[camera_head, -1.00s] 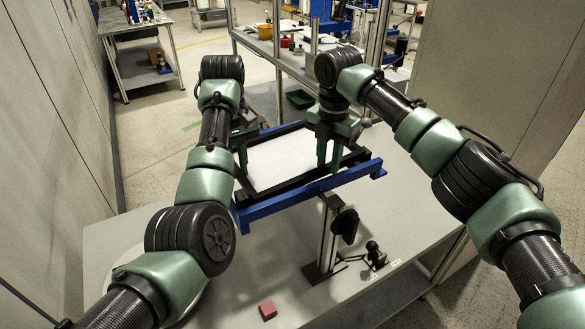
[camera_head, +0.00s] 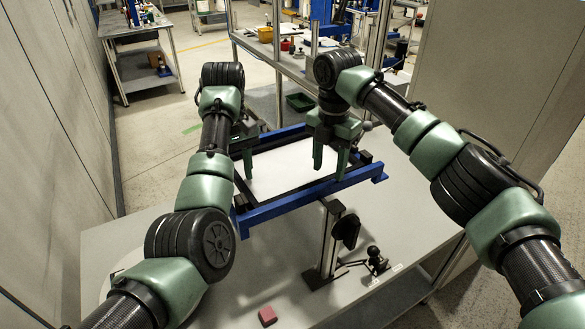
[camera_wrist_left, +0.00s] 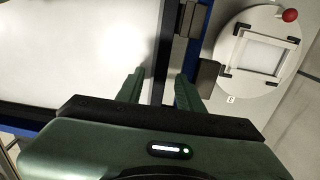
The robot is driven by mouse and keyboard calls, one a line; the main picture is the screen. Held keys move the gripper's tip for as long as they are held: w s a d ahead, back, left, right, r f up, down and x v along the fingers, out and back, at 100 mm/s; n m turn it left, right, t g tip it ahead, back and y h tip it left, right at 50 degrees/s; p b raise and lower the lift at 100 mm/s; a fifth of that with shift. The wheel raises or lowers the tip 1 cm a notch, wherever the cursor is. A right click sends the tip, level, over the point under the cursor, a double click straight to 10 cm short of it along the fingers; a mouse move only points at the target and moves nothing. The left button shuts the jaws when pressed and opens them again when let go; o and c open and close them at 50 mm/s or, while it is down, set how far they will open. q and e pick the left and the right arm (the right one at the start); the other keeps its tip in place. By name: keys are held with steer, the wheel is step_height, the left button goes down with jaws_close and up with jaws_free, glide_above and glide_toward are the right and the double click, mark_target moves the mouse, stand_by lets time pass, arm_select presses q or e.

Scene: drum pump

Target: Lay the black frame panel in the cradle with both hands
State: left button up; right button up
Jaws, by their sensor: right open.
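The black frame panel (camera_head: 278,193), a dark rectangular frame around a white area, lies level in the blue cradle (camera_head: 262,213), inside its near and far bars. In the left wrist view, one black side bar (camera_wrist_left: 161,58) of the panel runs between the fingers of my left gripper (camera_wrist_left: 159,80), with a gap on each side. In the head view, my left gripper (camera_head: 247,172) is at the panel's left side, partly hidden by my arm. My right gripper (camera_head: 328,174) is open over the panel's right part, its fingers apart.
A post stand (camera_head: 330,245) with a black knob rises in front of the cradle. A round fixture (camera_wrist_left: 262,55) with a red knob (camera_wrist_left: 290,15) shows beside the cradle.

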step_height(320, 180, up, 8)
steer(key=shift+w+t, duration=0.15)
steer(key=shift+t, duration=0.15)
stand_by(0.3)
